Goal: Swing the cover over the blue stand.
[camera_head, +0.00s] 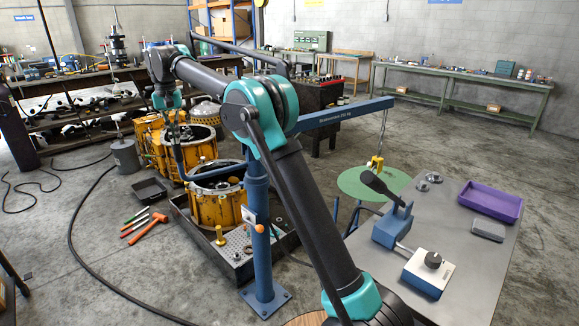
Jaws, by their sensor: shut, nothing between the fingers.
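A blue swivel crane stands on a post (259,235), with its beam (335,115) reaching to the right. A yellow hook (376,163) hangs from the beam's end by a chain. Directly below it is a flat green disc (362,184), perhaps the cover or the stand's top; I cannot tell whether it hangs or rests. Thin blue legs (336,211) show beneath it, partly hidden by the grey table. My gripper (173,125) is shut and empty, pointing down at the left, near the yellow housings and the end of a low blue bar (215,172) from the post.
Yellow housings (213,207) stand left of the post, one in a dark tray (240,272). Orange and green-handled tools (148,229) and a cable lie on the floor. The grey table (475,250) holds a purple bin (491,201) and a blue press-like tool (392,226). Floor behind the table is clear.

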